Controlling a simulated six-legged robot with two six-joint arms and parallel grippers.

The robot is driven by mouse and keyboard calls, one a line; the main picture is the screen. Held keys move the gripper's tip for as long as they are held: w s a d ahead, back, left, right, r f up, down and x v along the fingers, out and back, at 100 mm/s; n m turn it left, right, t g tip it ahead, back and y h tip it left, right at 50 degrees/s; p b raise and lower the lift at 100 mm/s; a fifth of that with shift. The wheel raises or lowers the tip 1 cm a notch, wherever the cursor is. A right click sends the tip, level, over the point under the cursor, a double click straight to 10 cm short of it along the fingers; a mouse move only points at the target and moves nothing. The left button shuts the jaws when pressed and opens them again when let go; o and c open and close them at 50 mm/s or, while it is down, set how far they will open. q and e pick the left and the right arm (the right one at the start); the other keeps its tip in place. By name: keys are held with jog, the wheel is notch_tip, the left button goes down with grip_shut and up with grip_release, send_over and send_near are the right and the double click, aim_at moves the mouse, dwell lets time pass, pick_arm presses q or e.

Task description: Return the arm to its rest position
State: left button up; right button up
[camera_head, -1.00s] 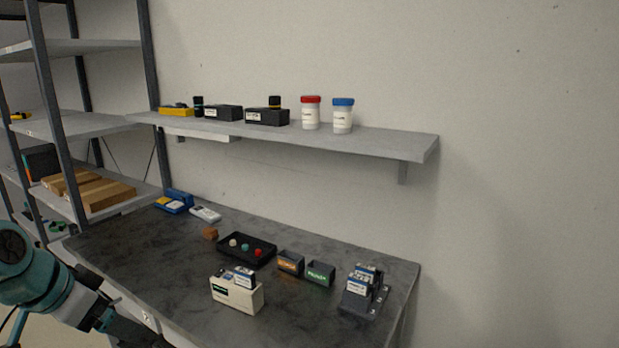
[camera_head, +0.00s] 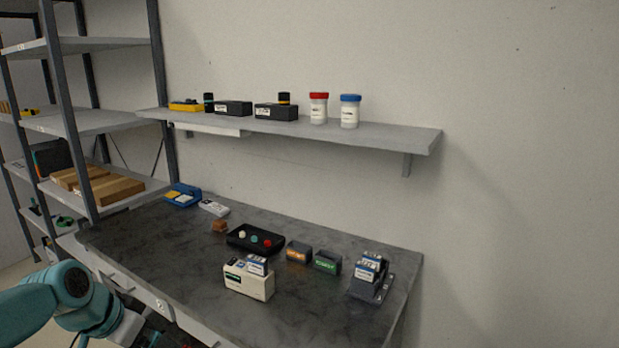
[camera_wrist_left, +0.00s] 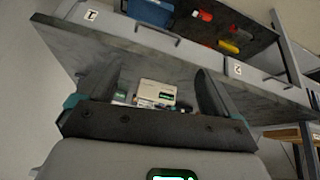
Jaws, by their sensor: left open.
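My left arm (camera_head: 75,295), teal and grey, comes in at the lower left of the head view, in front of the bench's (camera_head: 330,225) front edge. Its gripper is not clearly visible there. In the left wrist view my left gripper (camera_wrist_left: 155,78) shows two dark fingers spread wide apart, with nothing held between them. A cream box (camera_wrist_left: 156,92) with a green label shows in the gap beyond the fingers. The cream box stands on the bench in the head view (camera_head: 247,283). My right gripper is in neither view.
A wall shelf (camera_head: 400,138) carries jars and boxes. A rack (camera_head: 164,80) stands left. In the wrist view, blue (camera_wrist_left: 150,12), red and yellow things show.

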pick_arm(q)
jog(key=s+d+f+n+g, duration=0.1)
jog(key=s+d+f, duration=0.25)
jog(key=f, duration=0.55)
jog(key=s+d+f+n+g, duration=0.15)
jog(key=d+f, duration=0.25)
jog(key=f, duration=0.5)
jog(key=s+d+f+n, duration=0.1)
jog(key=s+d+f, duration=0.2)
jog(key=f, duration=0.7)
jog(key=s+d+f+n, duration=0.1)
jog(key=s+d+f, duration=0.1)
jog(key=s, duration=0.3)
jog(key=s+d+f+g, duration=0.1)
jog(key=s+d+f, duration=0.1)
jog(key=s, duration=0.3)
jog(key=s+d+f+n+g+h, duration=0.1)
jog(key=s+d+f, duration=0.1)
jog(key=s+f, duration=0.2)
jog(key=shift+s+d+f+n, duration=0.2)
jog(key=shift+s+f+n, duration=0.15)
jog(key=shift+s, duration=0.5)
jog(key=shift+w, duration=0.1)
